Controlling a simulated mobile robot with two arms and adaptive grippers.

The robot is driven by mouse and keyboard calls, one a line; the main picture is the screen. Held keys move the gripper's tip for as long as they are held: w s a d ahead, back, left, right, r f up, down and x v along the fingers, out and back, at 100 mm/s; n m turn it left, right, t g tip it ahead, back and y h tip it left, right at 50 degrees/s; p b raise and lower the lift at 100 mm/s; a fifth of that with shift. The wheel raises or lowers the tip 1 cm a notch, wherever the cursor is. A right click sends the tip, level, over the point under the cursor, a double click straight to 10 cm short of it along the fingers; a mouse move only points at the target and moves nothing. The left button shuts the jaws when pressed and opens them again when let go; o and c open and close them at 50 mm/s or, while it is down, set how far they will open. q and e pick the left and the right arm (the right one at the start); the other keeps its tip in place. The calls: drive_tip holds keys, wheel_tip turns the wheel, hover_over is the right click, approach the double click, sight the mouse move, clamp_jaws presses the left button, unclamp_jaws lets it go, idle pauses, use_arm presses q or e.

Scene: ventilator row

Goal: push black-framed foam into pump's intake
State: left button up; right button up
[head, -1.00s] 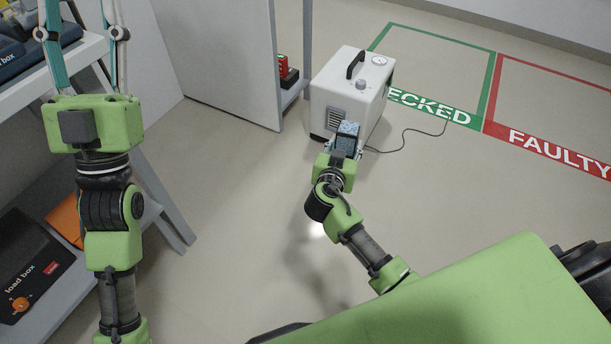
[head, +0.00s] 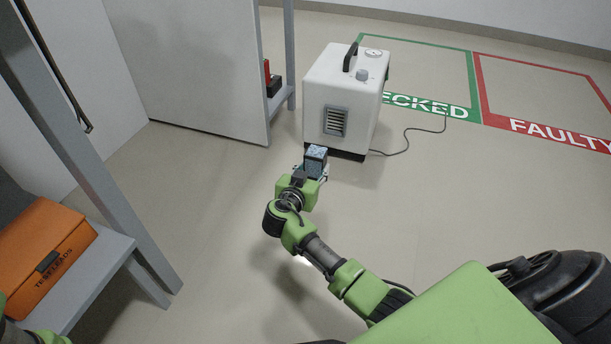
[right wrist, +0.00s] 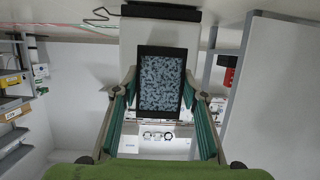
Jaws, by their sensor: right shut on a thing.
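The pump (head: 350,85) is a white box with a black handle, standing on the floor. Its intake (head: 335,121) is a grey-framed louvred opening low on the front face. My right gripper (head: 314,173) is shut on the black-framed foam (head: 316,157), a speckled blue-grey block. In the head view the foam is below and a little left of the intake, apart from it. In the right wrist view the foam (right wrist: 160,83) sits upright between the teal fingers of my right gripper (right wrist: 160,95) and hides part of the pump. My left gripper is out of view.
A grey panel (head: 200,65) and a shelf post (head: 289,55) stand left of the pump. An orange case (head: 45,260) lies on a shelf at left. A cable (head: 410,140) trails right of the pump. The floor (head: 200,190) in front is clear.

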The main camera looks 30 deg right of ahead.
drive_tip(key=shift+w+d+b, duration=0.65)
drive_tip(key=shift+w+d, duration=0.85)
drive_tip(key=shift+d, duration=0.2)
drive_tip(key=shift+w+d+b, duration=0.65)
drive_tip(key=shift+w+d, duration=0.8)
drive_tip(key=shift+d, duration=0.25)
drive_tip(key=b, duration=0.4)
approach(335, 124)
drive_tip(key=shift+f, duration=0.55)
drive_tip(key=shift+w+d, duration=0.5)
drive_tip(key=shift+d, duration=0.2)
drive_tip(key=shift+w+d, duration=0.9)
drive_tip(key=shift+d, duration=0.05)
drive_tip(key=o, duration=1.3)
